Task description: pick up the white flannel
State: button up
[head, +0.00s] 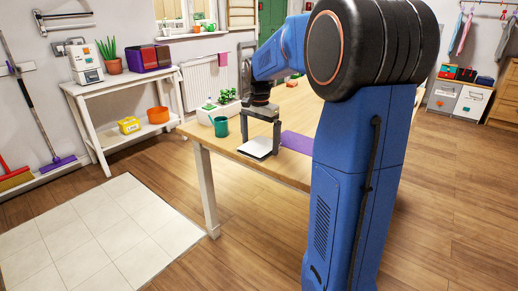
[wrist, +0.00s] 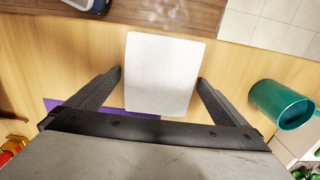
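The white flannel (head: 258,147) lies flat as a folded square on the wooden table, near its front edge. In the wrist view the white flannel (wrist: 165,72) is centred ahead of the fingers. My gripper (head: 260,135) points down over it in the head view. In the wrist view my gripper (wrist: 160,85) is open, with one finger on each side of the flannel and a small gap showing at each side. Whether the fingertips touch the table, I cannot tell.
A teal cup (wrist: 282,105) stands beside the flannel, and this cup (head: 220,126) is left of my gripper in the head view. A purple mat (head: 297,142) lies to the right. A white planter (head: 217,108) stands behind the cup. The table's front edge is close.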

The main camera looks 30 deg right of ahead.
aim_at(260, 145)
jog(key=c, duration=0.8)
notch_tip(260, 145, up, 10)
jog(key=shift+r, duration=0.1)
jog(key=shift+r, duration=1.55)
